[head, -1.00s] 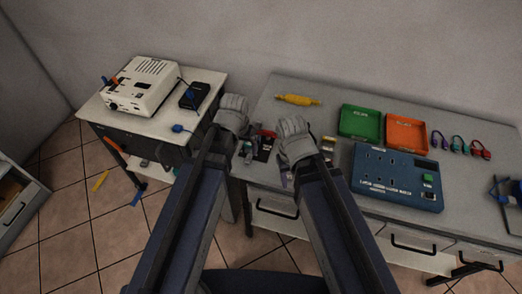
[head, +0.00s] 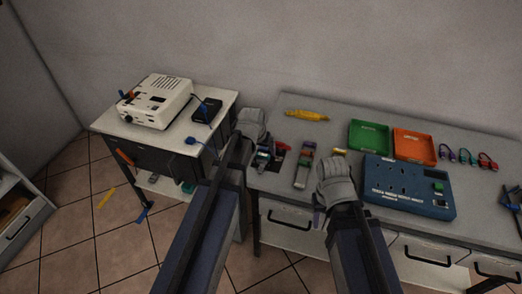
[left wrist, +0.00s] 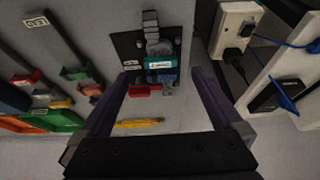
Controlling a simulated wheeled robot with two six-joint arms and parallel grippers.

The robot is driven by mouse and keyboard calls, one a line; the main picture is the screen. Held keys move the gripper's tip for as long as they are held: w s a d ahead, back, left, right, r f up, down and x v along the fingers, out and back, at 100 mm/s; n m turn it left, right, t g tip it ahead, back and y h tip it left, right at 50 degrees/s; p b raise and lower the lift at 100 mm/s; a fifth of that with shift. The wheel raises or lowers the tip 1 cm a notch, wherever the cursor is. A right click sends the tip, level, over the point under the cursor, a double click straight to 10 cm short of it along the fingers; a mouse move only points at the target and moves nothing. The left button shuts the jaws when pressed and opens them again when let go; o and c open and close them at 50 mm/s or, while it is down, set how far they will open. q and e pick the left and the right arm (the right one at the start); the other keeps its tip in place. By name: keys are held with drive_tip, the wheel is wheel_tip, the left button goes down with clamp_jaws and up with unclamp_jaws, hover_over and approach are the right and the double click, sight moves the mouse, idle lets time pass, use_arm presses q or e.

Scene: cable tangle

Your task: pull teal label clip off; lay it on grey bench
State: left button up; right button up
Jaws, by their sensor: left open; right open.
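The teal label clip (left wrist: 160,63), with a white label, sits on a grey piece over a black plate (left wrist: 125,47) in the left wrist view. My left gripper (left wrist: 162,75) is open, its two purple fingers on either side of the clip in the picture. I cannot tell whether they touch it. In the head view my left gripper (head: 262,152) is over the left end of the grey bench (head: 300,135) and partly hides the clip's area. My right gripper (head: 328,205) is open over the bench's front edge, right of a grey strip with coloured pieces (head: 303,165).
A yellow tool (head: 307,115) lies at the back of the bench. A green tray (head: 369,135), an orange tray (head: 414,146) and a blue panel (head: 409,187) stand to the right. A white side table (head: 190,132) with a beige device (head: 155,101) is left. Bare bench shows around the yellow tool.

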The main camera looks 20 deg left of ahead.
sight(263, 155)
use_arm(q)
drive_tip(key=b+x, duration=0.4)
drive_tip(key=x, duration=0.2)
drive_tip(key=shift+b, duration=0.4)
use_arm(e)
wheel_tip(263, 155, down, 5)
drive_tip(key=shift+f, duration=0.2)
use_arm(q)
drive_tip(key=c, duration=1.5)
drive_tip(key=shift+r+p, duration=0.3)
drive_tip(key=shift+p, duration=0.1)
use_arm(e)
drive_tip(key=shift+r, duration=0.3)
use_arm(q)
drive_tip(key=shift+r+p, duration=2.1)
use_arm(e)
drive_tip(key=shift+r, duration=2.1)
use_arm(q)
drive_tip(key=shift+r, duration=0.1)
use_arm(e)
drive_tip(key=shift+r, duration=0.1)
